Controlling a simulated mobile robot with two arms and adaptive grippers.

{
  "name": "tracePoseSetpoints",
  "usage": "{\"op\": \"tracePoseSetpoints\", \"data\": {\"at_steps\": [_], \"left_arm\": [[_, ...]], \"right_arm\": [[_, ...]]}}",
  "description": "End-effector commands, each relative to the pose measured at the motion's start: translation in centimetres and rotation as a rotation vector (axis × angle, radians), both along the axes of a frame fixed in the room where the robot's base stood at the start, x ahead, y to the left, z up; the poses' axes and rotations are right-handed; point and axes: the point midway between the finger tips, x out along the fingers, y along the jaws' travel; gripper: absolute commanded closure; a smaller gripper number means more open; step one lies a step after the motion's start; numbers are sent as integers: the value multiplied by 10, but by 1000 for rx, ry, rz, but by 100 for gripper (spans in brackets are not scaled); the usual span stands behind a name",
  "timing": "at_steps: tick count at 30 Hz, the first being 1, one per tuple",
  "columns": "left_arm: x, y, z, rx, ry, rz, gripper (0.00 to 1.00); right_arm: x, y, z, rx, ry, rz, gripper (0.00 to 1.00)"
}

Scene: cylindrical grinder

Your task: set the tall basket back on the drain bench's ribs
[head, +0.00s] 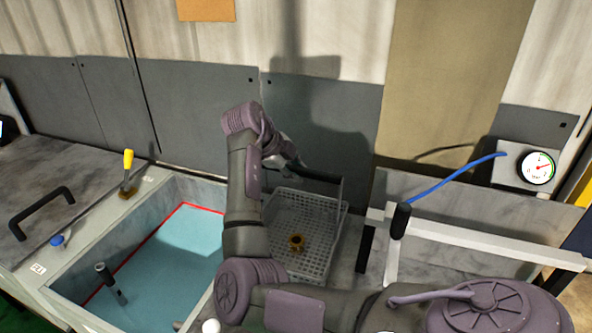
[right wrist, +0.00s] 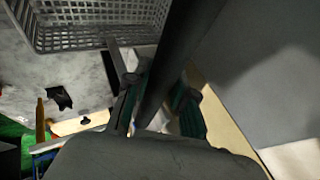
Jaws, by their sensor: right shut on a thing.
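The tall basket (head: 312,218) is grey mesh with a dark upright handle (head: 318,173) at its back. A small brass-coloured part (head: 297,243) lies inside it. My right gripper (head: 291,162) is shut on the handle, partly hidden behind my arm. In the right wrist view the dark handle bar runs between my gripper's fingers (right wrist: 158,98), and the basket (right wrist: 95,38) shows at the upper left. The grey bench surface (head: 352,232) shows beside the basket; its ribs are not clear. I cannot tell whether the basket touches it. My left gripper is not in view.
An open tank of blue liquid (head: 165,258) with a red line lies left of the basket. A white rail frame (head: 470,237) with a black-ended post (head: 400,220) stands to the right. A gauge (head: 537,167) with a blue hose is on the right; a grey wall stands behind.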

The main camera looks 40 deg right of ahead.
Motion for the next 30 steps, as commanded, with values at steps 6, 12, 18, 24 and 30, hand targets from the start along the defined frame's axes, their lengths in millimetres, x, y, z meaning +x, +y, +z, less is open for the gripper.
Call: {"op": "tracePoseSetpoints", "data": {"at_steps": [6, 12, 18, 24, 30], "left_arm": [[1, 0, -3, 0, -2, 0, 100], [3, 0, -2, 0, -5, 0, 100], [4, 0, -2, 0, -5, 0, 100], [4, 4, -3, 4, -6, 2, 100], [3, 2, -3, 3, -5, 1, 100]], "right_arm": [[0, 0, -2, -4, -4, 0, 100], [0, 0, -2, -3, -3, 0, 51], [0, 0, -4, -2, -2, 0, 47], [1, 3, -2, 2, 1, 2, 47], [4, 21, 24, 0, -4, 3, 47]]}}
